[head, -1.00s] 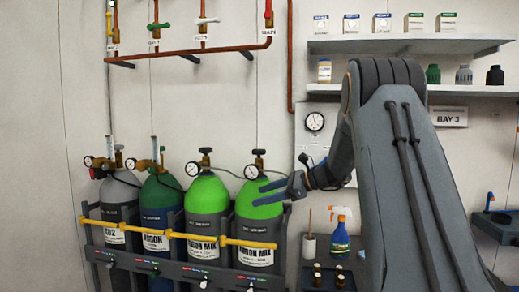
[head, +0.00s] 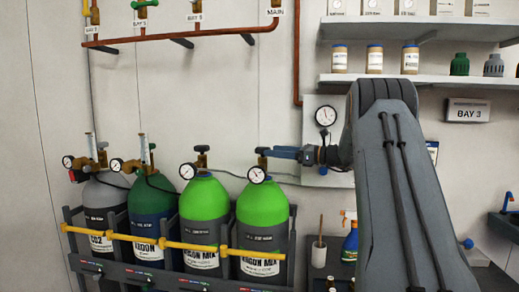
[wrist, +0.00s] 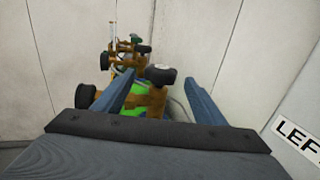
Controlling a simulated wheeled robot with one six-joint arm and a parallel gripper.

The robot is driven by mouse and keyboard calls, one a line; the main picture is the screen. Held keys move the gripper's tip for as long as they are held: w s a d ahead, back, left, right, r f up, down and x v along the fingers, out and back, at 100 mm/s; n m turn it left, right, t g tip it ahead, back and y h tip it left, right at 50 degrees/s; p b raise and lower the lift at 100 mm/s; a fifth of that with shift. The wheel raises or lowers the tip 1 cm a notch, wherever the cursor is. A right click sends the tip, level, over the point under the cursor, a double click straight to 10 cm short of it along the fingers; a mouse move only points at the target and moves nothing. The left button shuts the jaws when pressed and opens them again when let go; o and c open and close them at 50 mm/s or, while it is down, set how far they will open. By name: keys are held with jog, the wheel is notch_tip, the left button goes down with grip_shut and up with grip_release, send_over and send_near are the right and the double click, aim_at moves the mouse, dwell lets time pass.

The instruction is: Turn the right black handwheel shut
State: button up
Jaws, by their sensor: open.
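The right black handwheel (head: 262,151) sits on the brass valve on top of the rightmost bright green cylinder (head: 262,206). My gripper (head: 279,153) is level with it and just to its right in the head view, overlapping its edge. In the wrist view my gripper (wrist: 160,85) is open, and the black handwheel (wrist: 160,75) shows between its two blue fingers. Gaps show on both sides, so the fingers look apart from it. The left black handwheel (head: 201,150) stands on the other bright green cylinder (head: 205,204); it shows beyond in the wrist view (wrist: 143,49).
A dark green cylinder (head: 155,212) and a grey one (head: 103,194) stand further left in the same rack. A yellow bar (head: 190,246) crosses their fronts. A pressure gauge (head: 257,174) sits just below the right handwheel. The wall and a panel gauge (head: 325,116) are behind.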

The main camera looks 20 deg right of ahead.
aim_at(263, 149)
jog(key=shift+p+x, duration=1.2)
jog(key=shift+x, duration=1.8)
jog(key=shift+w, duration=0.1)
jog(key=c, duration=1)
jog(key=shift+c, duration=0.2)
